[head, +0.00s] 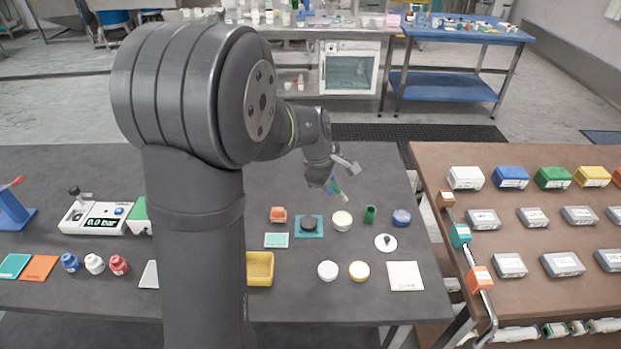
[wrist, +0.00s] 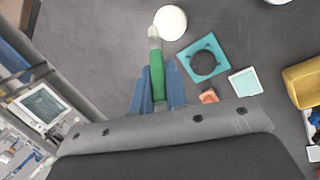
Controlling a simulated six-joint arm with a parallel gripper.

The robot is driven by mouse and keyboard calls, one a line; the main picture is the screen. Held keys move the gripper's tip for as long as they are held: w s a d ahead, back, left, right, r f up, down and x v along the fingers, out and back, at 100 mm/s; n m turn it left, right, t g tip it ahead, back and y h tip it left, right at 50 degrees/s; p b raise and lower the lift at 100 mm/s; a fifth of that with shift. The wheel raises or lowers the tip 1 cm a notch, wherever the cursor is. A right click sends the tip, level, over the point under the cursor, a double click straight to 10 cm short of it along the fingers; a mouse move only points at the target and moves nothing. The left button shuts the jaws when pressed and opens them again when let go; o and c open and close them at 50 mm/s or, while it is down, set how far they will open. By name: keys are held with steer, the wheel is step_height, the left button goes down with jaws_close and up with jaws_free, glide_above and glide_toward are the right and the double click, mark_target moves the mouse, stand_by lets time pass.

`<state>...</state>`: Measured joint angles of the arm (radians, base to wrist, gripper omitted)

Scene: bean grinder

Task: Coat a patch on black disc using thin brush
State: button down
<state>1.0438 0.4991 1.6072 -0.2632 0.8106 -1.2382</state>
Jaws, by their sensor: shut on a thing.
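My gripper (head: 330,181) is shut on the green handle of a brush (wrist: 157,75), held between its blue fingers above the table. The brush's pale end (head: 345,198) points down towards a round cream-topped pot (head: 342,217). In the wrist view the brush end lies just beside the pot (wrist: 170,22) in the picture; I cannot tell whether they touch. The black disc (head: 309,222) sits on a teal square plate (head: 300,234), left of the pot. The disc (wrist: 205,64) also shows in the wrist view, right of the brush and clear of it.
An orange block (head: 278,214) and a pale teal card (head: 276,241) lie left of the disc. A green cup (head: 370,214), a blue dish (head: 402,217) and a white knobbed disc (head: 386,243) stand to the right. Two round pots (head: 327,270) and a yellow bin (head: 260,270) are nearer.

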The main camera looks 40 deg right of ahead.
steer(key=shift+f, duration=2.95)
steer(key=shift+f, duration=0.6)
steer(key=shift+r, duration=3.55)
